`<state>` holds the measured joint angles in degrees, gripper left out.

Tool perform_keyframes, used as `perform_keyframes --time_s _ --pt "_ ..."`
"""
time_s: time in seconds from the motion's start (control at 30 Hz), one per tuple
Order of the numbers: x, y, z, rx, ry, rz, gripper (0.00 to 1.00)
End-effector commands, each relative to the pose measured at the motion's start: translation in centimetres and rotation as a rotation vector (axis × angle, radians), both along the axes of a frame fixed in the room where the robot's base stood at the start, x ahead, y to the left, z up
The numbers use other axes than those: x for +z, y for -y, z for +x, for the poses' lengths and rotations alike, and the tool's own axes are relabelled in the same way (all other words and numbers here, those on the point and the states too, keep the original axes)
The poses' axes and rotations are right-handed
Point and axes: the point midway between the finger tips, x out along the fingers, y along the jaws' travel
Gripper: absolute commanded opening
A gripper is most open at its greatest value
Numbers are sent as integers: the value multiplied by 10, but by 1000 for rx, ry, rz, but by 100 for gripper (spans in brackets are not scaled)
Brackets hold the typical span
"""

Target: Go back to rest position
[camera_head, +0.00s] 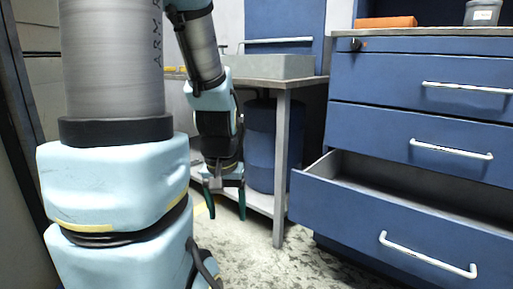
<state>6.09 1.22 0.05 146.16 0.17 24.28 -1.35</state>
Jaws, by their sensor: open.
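My gripper (226,200) hangs at the end of my arm, left of the middle of the view, pointing down. Its two dark green fingers are spread apart with nothing between them. It is in front of the sink table and to the left of the blue drawer cabinet (425,120). The lowest visible drawer (340,212) of the cabinet is pulled out, and the part of its inside that shows looks empty. The two drawers above it are shut.
A grey sink table (281,160) stands behind my gripper, with a blue barrel (272,140) beneath it. An orange item (386,22) and a grey container (482,12) are on the cabinet top. Speckled floor (255,262) is clear between my body and the open drawer.

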Motion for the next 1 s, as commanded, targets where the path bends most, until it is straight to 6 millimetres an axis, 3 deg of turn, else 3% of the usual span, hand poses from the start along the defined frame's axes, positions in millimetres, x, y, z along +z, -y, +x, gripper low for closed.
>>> perform_keyframes --time_s 0.27,0.57,0.77,1.0 --pt "17 2 -5 -16 -7 -1 74" --pt "50 1 -4 -15 -6 -1 74" --pt "87 2 -4 -15 -6 -1 74" --pt "163 1 -4 -15 -6 -1 74"
